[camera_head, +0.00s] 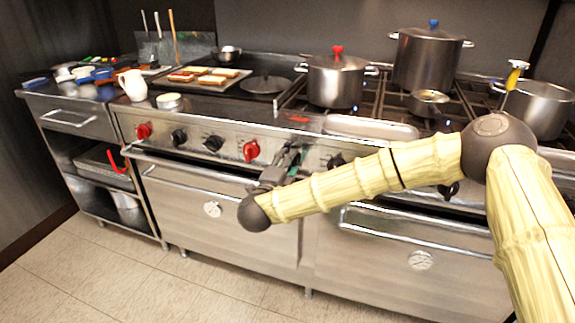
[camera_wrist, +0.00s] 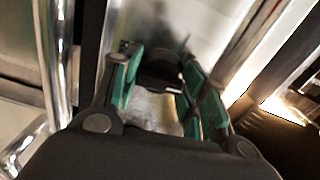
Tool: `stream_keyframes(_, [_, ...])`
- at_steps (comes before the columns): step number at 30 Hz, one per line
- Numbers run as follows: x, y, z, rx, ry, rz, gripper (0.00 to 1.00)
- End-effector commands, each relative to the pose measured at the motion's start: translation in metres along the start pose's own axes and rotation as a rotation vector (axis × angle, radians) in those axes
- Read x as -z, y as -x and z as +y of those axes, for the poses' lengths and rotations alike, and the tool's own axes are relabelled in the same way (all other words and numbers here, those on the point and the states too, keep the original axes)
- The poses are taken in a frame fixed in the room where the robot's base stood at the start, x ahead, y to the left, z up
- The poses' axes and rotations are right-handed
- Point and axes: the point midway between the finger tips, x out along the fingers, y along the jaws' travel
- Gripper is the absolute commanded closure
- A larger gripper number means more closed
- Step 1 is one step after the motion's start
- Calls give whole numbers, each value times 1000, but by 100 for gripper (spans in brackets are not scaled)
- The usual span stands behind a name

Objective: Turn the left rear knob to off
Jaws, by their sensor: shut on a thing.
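My gripper (camera_head: 291,158) is at the panel between the rightmost red knob and a black knob. In the wrist view my gripper (camera_wrist: 165,88) has its green pads on either side of a dark knob (camera_wrist: 160,76), shut on it. The head view hides this knob behind my gripper, and its pointer cannot be read. I cannot tell from labels which burner it serves.
A red-topped pot (camera_head: 335,82), a blue-topped pot (camera_head: 428,60) and an open pan (camera_head: 538,106) stand on the burners. Bluish glints show below the pots. The oven handle (camera_head: 195,172) runs below the panel. The floor (camera_head: 120,270) at left is clear.

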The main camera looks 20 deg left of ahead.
Motion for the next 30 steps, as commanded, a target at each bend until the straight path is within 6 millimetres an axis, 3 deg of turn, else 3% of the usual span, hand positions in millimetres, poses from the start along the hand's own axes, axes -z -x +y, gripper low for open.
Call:
stream_keyframes(22, [0,0,0,0,-103,0,81])
stream_keyframes(23, [0,0,0,0,-103,0,53])
stream_keyframes(24, [0,0,0,0,-103,0,46])
stream_keyframes(26, [0,0,0,0,-103,0,35])
stream_keyframes(30, [0,0,0,0,-102,0,33])
